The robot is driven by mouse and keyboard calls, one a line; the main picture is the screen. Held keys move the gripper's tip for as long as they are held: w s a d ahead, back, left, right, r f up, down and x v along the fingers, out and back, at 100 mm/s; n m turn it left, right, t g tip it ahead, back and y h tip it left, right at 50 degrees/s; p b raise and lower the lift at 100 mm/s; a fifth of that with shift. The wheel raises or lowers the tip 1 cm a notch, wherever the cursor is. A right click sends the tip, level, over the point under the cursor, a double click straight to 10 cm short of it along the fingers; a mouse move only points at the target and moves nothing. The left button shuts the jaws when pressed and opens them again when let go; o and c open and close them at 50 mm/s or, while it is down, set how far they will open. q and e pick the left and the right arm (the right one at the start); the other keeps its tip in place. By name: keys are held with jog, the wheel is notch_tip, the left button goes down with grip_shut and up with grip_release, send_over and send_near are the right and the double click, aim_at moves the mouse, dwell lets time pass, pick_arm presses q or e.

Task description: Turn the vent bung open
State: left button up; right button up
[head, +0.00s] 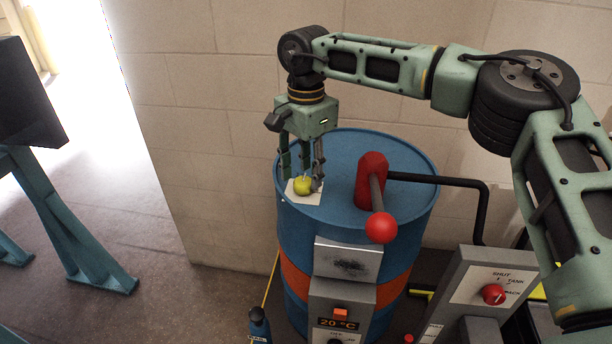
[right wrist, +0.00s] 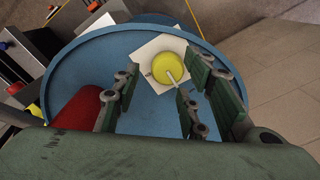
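The vent bung (head: 303,187) is a round yellow knob on a white square plate (head: 306,198) on top of the blue drum (head: 330,220). In the right wrist view the bung (right wrist: 168,66) carries a pale bar or mark on its top. My right gripper (head: 302,178) points down over the bung, with its fingers around or just above it. In the right wrist view my right gripper (right wrist: 165,100) has its fingers spread apart, with the bung showing beyond the gap between them. I cannot tell whether any finger touches it. My left gripper is out of view.
A red post (head: 371,180) with a red-ball lever (head: 381,227) stands on the drum, right of the bung. A black pipe (head: 440,179) runs right. A display box (head: 340,315) is on the drum's front. A panel with a red knob (head: 493,294) stands at right.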

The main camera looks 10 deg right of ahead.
aim_at(303, 186)
jog(key=shift+w+f, duration=0.15)
jog(key=shift+f, duration=1.2)
jog(key=shift+r, duration=0.1)
jog(key=shift+c, duration=0.9)
jog(key=c, duration=0.6)
jog(key=shift+c, duration=1)
